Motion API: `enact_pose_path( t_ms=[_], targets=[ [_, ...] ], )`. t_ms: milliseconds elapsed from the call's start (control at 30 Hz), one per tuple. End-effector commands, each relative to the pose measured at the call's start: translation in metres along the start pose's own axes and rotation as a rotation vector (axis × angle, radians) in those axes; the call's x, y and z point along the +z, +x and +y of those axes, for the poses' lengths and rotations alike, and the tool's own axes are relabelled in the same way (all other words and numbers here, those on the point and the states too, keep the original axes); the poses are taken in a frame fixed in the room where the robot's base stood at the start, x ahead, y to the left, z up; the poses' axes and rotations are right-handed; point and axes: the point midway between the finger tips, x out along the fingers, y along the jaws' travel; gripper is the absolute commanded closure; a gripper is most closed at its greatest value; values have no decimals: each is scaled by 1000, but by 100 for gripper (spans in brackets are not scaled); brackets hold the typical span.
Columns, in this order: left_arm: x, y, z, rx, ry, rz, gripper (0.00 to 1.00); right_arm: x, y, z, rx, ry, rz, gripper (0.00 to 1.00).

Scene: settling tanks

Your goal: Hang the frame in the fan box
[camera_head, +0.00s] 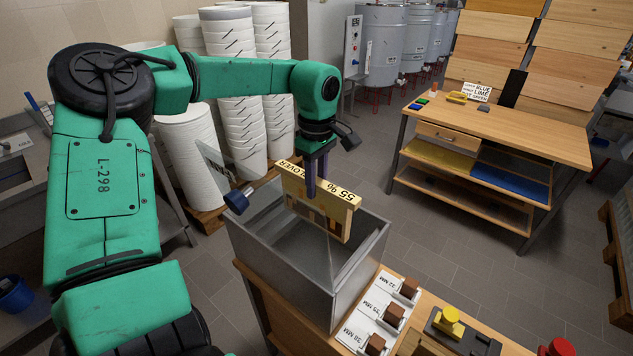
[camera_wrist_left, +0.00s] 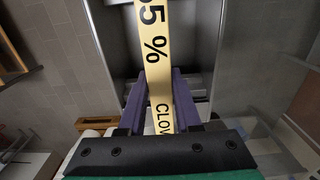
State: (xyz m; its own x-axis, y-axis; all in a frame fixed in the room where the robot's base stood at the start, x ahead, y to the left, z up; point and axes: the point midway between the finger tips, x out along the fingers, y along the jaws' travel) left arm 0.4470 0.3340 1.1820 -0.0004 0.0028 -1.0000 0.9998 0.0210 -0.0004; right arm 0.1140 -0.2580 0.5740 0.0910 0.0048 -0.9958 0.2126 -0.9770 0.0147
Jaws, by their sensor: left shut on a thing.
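My left gripper (camera_head: 316,180) is shut on the top bar of a wooden frame (camera_head: 338,190), whose yellow top reads "55 % CLOVER". The frame hangs upright above and partly inside the opening of an open-topped grey metal box (camera_head: 362,278), which I take as the fan box. I cannot tell whether the frame touches the box. In the left wrist view the gripper's purple fingers (camera_wrist_left: 159,103) stand on both sides of the frame's top bar (camera_wrist_left: 154,48). My right gripper is not in view.
White buckets (camera_head: 205,150) are stacked behind. A wooden workbench (camera_head: 500,130) stands at the back right, with clear floor between.

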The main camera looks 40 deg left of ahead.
Motion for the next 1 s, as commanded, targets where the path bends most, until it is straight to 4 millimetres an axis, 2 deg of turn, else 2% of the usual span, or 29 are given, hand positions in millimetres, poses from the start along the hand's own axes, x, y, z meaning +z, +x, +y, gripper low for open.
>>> enact_pose_path(
  t_ms=[1000],
  targets=[
    [0,25,0,1,0,-1,100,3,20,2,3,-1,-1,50]
  ],
)
